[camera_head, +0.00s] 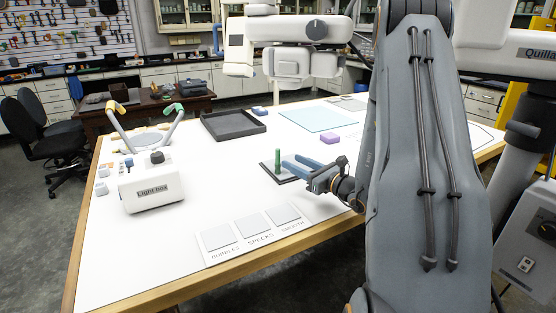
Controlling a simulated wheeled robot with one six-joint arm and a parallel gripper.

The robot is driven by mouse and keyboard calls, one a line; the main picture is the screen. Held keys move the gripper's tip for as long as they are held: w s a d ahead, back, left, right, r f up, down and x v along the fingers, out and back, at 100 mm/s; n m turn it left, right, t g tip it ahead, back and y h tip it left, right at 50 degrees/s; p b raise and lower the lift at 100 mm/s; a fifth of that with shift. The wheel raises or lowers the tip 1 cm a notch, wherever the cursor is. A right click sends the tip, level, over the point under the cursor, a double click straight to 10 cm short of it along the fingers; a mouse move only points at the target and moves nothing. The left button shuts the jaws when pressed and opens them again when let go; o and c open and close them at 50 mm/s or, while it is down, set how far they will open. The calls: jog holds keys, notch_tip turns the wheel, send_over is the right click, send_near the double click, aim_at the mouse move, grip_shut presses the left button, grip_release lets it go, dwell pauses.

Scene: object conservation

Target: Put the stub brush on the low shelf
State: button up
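A small green upright piece (277,161) stands on a dark flat pad (270,178) near the middle of the white table; it may be the stub brush, but it is too small to be sure. My gripper (290,166), with blue fingers, is low over the table just right of the green piece. I cannot tell whether the fingers touch it or how far apart they are. My arm covers much of the right side. I cannot make out a low shelf for certain.
A white light box (150,188) stands at the left front. A dark tray (234,124), light blue mat (318,119) and purple block (330,138) lie farther back. A card with several grey squares (209,257) lies at the front edge.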

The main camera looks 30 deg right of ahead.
aim_at(280, 155)
jog(key=p+x, duration=0.1)
jog(key=x, duration=0.1)
jog(key=p+x, duration=0.1)
jog(key=x, duration=0.1)
jog(key=shift+w+a+r+p, duration=0.15)
jog(key=shift+w+a+p, duration=0.15)
jog(key=shift+p, duration=0.1)
jog(key=shift+w+a, duration=0.1)
jog(key=shift+w, duration=0.4)
grip_shut()
